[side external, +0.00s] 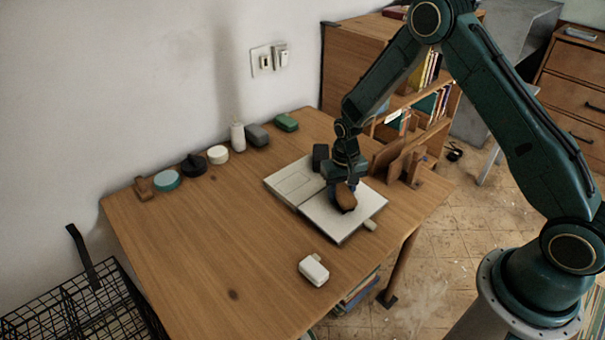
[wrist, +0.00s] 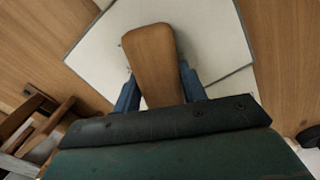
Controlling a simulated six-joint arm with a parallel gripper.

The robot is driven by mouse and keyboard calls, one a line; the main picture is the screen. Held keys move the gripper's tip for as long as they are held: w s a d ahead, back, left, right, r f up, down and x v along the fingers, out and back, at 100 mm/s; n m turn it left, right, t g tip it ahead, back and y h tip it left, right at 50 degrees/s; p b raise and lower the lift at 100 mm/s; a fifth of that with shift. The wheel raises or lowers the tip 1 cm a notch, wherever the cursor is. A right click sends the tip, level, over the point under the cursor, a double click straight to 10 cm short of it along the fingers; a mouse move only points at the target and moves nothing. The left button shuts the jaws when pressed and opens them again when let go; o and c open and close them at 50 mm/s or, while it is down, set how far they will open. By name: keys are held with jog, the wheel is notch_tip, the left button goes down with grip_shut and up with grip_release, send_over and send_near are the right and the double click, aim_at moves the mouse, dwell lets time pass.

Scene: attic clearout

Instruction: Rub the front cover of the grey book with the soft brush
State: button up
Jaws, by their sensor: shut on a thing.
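The soft brush, of which I see a brown wooden back (side external: 345,199), is held in my gripper (side external: 347,186). In the wrist view the brush (wrist: 153,55) sits between the two blue fingers of my gripper (wrist: 160,90), which are shut on its sides. The bristles are hidden underneath. The grey book (side external: 322,216) lies flat on the table below the brush, with a pale, plain upper face; it also shows in the wrist view (wrist: 215,38). The brush is over the book's face, at or very near it; I cannot tell whether they touch.
A pale, lined panel (side external: 292,182) lies against the book's left side. A dark block (side external: 320,157) stands behind, and a wooden rack (side external: 398,160) stands at right. A white block (side external: 313,270) lies in front. Several small items line the wall. The table's (side external: 200,240) left-middle is clear.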

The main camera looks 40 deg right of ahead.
jog(key=shift+w, duration=0.15)
dwell(0.3)
jog(key=shift+w+r, duration=0.1)
jog(key=shift+w, duration=1.05)
jog(key=shift+d, duration=0.1)
jog(key=shift+d, duration=0.85)
dwell(0.3)
jog(key=shift+s+f, duration=0.15)
jog(key=shift+s, duration=0.6)
jog(key=shift+s+f, duration=0.1)
jog(key=shift+s, duration=0.6)
jog(key=shift+s+r, duration=0.1)
jog(key=shift+s, duration=1.1)
